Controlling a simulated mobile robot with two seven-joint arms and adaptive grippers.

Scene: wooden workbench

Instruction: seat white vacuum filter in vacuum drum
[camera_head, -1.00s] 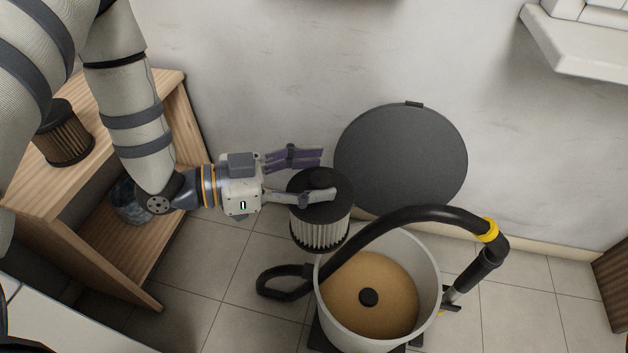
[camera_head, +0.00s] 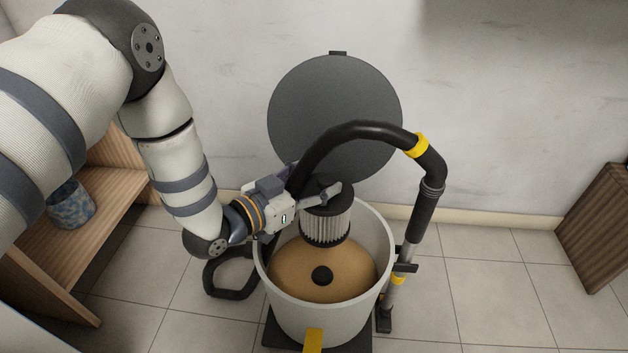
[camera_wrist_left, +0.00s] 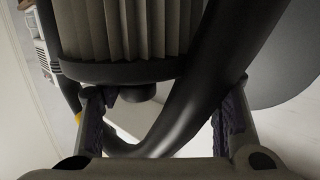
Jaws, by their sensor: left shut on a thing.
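The white vacuum filter (camera_head: 325,225), pleated with black end caps, is upright over the vacuum drum (camera_head: 292,312). My left gripper (camera_head: 318,191) is shut on its black upper part. The filter's lower end appears to be at about the drum's rim, over its back half; its exact height is hard to tell. The drum is open and shows a tan inside with a black knob (camera_head: 322,275). In the left wrist view the pleats (camera_wrist_left: 125,28) and a black cap show large, with the dark hose (camera_wrist_left: 190,105) crossing between the fingers. My right gripper is out of view.
The black hose (camera_head: 352,131) arches over the drum, very close to my left gripper, down to a wand (camera_head: 424,210) on the right. The round dark lid (camera_head: 335,95) stands behind. A wooden shelf (camera_head: 105,225) with a blue mottled container (camera_head: 70,205) is at left.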

